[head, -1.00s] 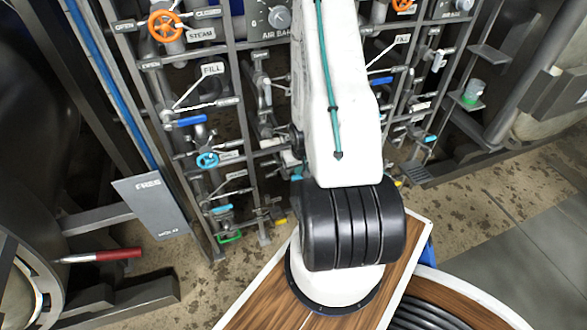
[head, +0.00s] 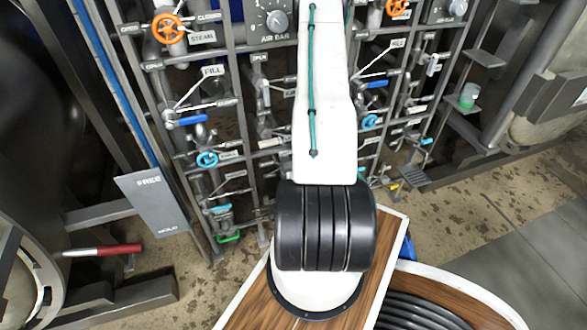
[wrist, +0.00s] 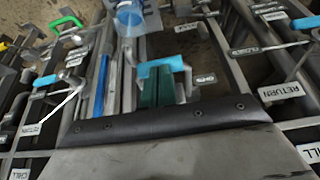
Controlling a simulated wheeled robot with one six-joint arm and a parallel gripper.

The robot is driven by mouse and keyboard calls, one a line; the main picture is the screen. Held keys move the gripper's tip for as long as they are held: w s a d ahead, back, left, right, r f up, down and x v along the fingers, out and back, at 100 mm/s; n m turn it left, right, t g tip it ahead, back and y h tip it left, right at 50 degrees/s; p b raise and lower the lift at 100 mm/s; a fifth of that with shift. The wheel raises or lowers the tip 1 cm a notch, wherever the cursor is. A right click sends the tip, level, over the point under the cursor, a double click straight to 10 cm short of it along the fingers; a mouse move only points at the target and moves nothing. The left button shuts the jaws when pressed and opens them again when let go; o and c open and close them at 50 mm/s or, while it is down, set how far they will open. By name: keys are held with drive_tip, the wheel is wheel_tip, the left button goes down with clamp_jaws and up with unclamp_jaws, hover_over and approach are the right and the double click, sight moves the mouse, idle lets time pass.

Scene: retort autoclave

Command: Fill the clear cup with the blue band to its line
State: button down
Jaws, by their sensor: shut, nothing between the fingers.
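A clear cup with a blue band (wrist: 130,18) shows at the top of the wrist view, beyond my fingers and left of centre. Its top edge is cut off and I cannot tell its water level. My gripper (wrist: 157,76) is shut and empty, with its dark green fingers together. A light-blue lever handle (wrist: 165,65) lies just past the fingertips; I cannot tell whether they touch. In the head view my arm hides the gripper, and I do not make out the blue-banded cup there.
A pipe rack carries FILL labels (head: 213,71), a blue lever (head: 187,120) and an orange STEAM wheel (head: 168,28). A cup with a green band (head: 467,97) stands on a small shelf at right. A red-handled bar (head: 105,250) juts out at left.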

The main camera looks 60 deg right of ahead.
drive_tip(key=shift+s+a+f, duration=0.15)
drive_tip(key=shift+f, duration=0.65)
idle(0.5)
drive_tip(key=shift+a, duration=0.1)
drive_tip(key=v, duration=0.7)
drive_tip(key=shift+r, duration=0.4)
